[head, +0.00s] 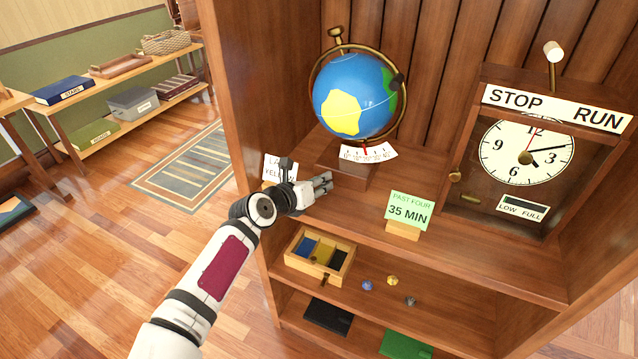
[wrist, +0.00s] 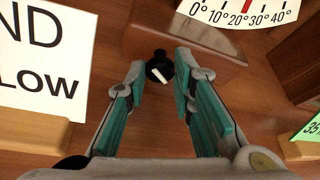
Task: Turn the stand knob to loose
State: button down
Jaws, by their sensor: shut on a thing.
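The stand knob (wrist: 159,67) is small and black with a white pointer mark slanting from upper left to lower right. In the wrist view it sits between the tips of my gripper (wrist: 160,64), which is shut on it. The globe stand's wooden base (head: 343,178) is on the cabinet shelf, under a blue globe (head: 352,95) in a brass ring. In the head view my gripper (head: 322,183) is at the base's front left, and the knob is hidden. No loose marking is readable by the knob.
A degree scale (head: 368,153) with a red pointer is above the base. A white card (head: 278,168) stands close left of my gripper, and a green "35 MIN" card (head: 409,210) stands to the right. A clock (head: 526,152) is further right. A divided wooden box (head: 319,256) is below.

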jog(key=shift+f+n+h, duration=0.1)
jog(key=shift+n+h, duration=0.3)
jog(key=shift+n, duration=0.2)
jog(key=c, duration=1.4)
grip_release()
notch_tip(320, 180, up, 10)
